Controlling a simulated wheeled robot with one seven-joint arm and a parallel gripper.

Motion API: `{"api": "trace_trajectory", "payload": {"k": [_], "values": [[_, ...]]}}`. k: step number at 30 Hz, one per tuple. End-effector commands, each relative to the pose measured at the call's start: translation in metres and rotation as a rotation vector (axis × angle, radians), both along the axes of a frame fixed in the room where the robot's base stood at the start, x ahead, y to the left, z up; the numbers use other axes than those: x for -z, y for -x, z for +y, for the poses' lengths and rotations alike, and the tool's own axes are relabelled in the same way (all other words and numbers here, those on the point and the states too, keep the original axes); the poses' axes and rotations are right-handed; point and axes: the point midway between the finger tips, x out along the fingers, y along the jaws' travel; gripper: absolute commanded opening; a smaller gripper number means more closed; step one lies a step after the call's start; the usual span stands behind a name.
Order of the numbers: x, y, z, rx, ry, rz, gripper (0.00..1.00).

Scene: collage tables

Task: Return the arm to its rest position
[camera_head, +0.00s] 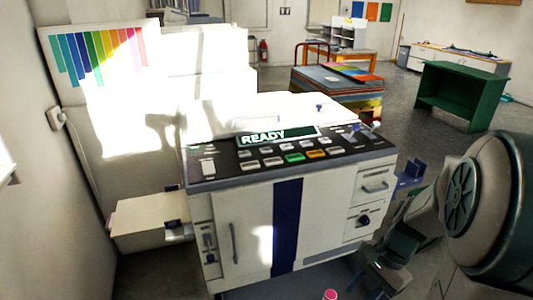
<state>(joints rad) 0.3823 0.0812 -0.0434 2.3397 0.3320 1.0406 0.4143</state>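My arm comes in at the right edge, with a large grey and dark green joint close to the camera. It bends down and left toward the front right corner of a white machine. What looks like my gripper (378,277) is low in the picture, beside the machine's lower right side. Its fingers are small and dark against the floor, and I cannot tell whether they are open or shut. I cannot tell whether it touches the machine.
The white machine (250,225) has a dark button panel (215,172) and a display reading "READY" (264,136). A pink-topped item (330,295) shows at the bottom edge. Behind stand a stacked pile (337,88) and a green table (462,78). Grey floor (420,135) is open between them.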

Motion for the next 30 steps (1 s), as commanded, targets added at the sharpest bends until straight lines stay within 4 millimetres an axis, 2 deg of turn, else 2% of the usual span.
{"api": "trace_trajectory", "payload": {"k": [1, 6, 12, 15, 21, 30], "values": [[-0.025, 0.002, 0.008, -0.091, 0.037, -0.055, 0.32], [-0.076, 0.012, 0.028, -0.399, 0.154, -0.223, 0.32], [-0.130, 0.024, 0.047, -0.736, 0.289, -0.410, 0.32], [-0.148, 0.030, 0.054, -0.861, 0.341, -0.478, 0.32], [-0.164, 0.035, 0.060, -0.984, 0.397, -0.545, 0.32], [-0.164, 0.035, 0.060, -0.994, 0.401, -0.550, 0.32]]}}
